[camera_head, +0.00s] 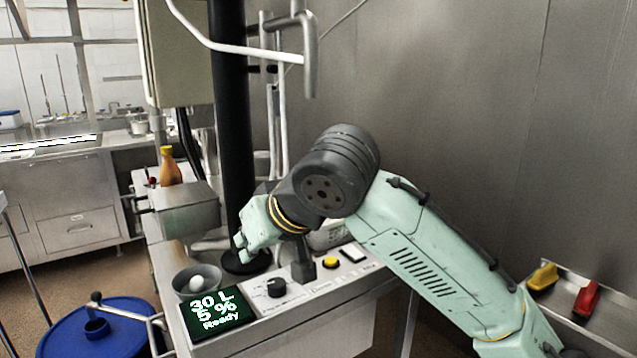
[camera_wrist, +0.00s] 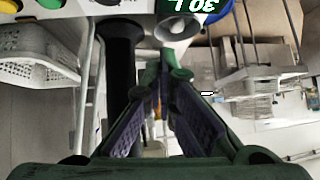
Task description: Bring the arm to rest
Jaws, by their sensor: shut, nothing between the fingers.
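My gripper (camera_head: 243,250) hangs at the end of my mint-green arm in the head view. It is in front of the black column, above the machine's control panel (camera_head: 270,312). Its fingers are closed together and hold nothing. In the wrist view my gripper (camera_wrist: 164,68) shows with its purple-padded fingers meeting at the tips. My arm is bent, with its dark grey joint high and the hand reaching down to the left. The fingertips look clear of the panel, though the exact gap cannot be told.
The black column (camera_head: 230,120) stands close behind my gripper. A white perforated basket (camera_wrist: 40,70) shows in the wrist view. A blue lid (camera_head: 70,335) is lower left; a grey wall (camera_head: 450,100) is behind.

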